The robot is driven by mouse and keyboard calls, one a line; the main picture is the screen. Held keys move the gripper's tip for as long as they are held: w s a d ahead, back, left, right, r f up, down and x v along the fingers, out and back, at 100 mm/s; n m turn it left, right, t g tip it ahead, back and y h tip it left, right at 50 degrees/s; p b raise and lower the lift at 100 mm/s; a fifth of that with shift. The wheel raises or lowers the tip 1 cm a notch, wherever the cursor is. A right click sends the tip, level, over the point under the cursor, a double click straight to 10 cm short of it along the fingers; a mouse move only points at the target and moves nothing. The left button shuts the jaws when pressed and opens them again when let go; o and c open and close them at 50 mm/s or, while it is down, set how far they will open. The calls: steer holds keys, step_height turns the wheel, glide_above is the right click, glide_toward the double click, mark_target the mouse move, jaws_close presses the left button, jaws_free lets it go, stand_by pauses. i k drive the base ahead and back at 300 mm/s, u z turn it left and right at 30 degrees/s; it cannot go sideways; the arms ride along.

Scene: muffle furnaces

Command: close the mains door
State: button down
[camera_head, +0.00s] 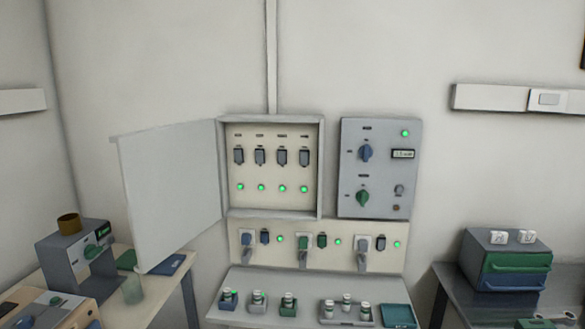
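The mains box (321,170) is mounted on the wall with its front open. Its pale grey door (172,195) is hinged on the left side and stands swung wide open to the left. Inside the box, several dark switches (260,157) sit in a row above several lit green lamps (261,187). My gripper is not in view.
A grey control panel (381,195) with knobs is right of the box, and a socket strip (330,262) is below. A shelf (250,281) holds small jars. A left table (150,310) carries devices; drawer boxes (505,262) stand at right.

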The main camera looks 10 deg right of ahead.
mark_target(169, 174)
steer(key=z, duration=0.05)
steer(key=k, duration=0.25)
steer(key=u, duration=0.2)
steer(key=i, duration=0.95)
steer(key=z, duration=1.9)
steer(key=k, duration=0.1)
steer(key=u, duration=3.35)
